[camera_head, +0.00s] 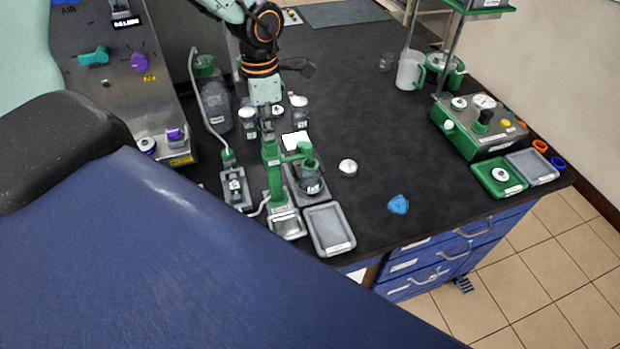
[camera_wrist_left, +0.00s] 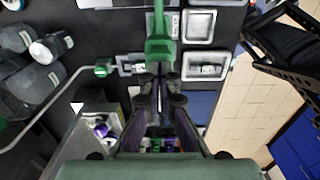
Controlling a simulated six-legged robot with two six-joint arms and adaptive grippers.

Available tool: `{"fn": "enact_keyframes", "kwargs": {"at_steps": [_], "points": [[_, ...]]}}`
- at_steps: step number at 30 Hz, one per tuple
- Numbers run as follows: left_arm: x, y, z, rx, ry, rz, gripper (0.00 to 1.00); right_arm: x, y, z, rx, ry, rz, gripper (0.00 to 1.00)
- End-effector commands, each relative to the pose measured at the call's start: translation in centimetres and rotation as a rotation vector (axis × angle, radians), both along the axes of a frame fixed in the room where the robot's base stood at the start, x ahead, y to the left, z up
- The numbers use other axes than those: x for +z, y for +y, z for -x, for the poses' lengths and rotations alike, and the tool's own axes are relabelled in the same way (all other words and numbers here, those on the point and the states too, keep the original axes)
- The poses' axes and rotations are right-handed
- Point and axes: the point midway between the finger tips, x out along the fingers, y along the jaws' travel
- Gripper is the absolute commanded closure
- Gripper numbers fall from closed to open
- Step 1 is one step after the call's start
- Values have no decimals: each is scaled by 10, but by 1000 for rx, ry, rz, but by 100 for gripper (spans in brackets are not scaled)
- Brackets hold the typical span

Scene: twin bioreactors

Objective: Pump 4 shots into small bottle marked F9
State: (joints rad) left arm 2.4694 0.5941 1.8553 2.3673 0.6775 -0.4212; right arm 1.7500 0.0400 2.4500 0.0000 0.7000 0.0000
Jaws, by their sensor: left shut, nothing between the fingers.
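The green pump stand (camera_head: 271,170) stands near the front of the black bench; its green body also shows in the left wrist view (camera_wrist_left: 160,45). A small dark bottle (camera_head: 312,184) with a white label stands under the pump's side spout. Its marking is too small to read. My left gripper (camera_head: 266,112) is at the top of the pump, its fingers together and empty. In the left wrist view its fingertips (camera_wrist_left: 160,88) are close to the green pump part; I cannot tell whether they touch.
A grey tray (camera_head: 328,230) lies right of the pump base. A white round cap (camera_head: 348,167) and a blue piece (camera_head: 398,204) lie on the bench. Several bottles stand behind the pump. A green instrument box (camera_head: 478,128) stands at right. The bench middle is mostly clear.

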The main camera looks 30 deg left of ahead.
Motion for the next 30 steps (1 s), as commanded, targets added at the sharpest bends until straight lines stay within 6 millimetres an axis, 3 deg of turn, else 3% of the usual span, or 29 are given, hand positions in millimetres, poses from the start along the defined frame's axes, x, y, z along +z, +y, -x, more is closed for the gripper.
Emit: {"fn": "enact_keyframes", "kwargs": {"at_steps": [23,30], "points": [[-28,0,0,0,1,0,100,-16,0,0,0,0,0,60],[-25,0,0,0,1,1,100,-13,0,0,0,0,0,60]]}}
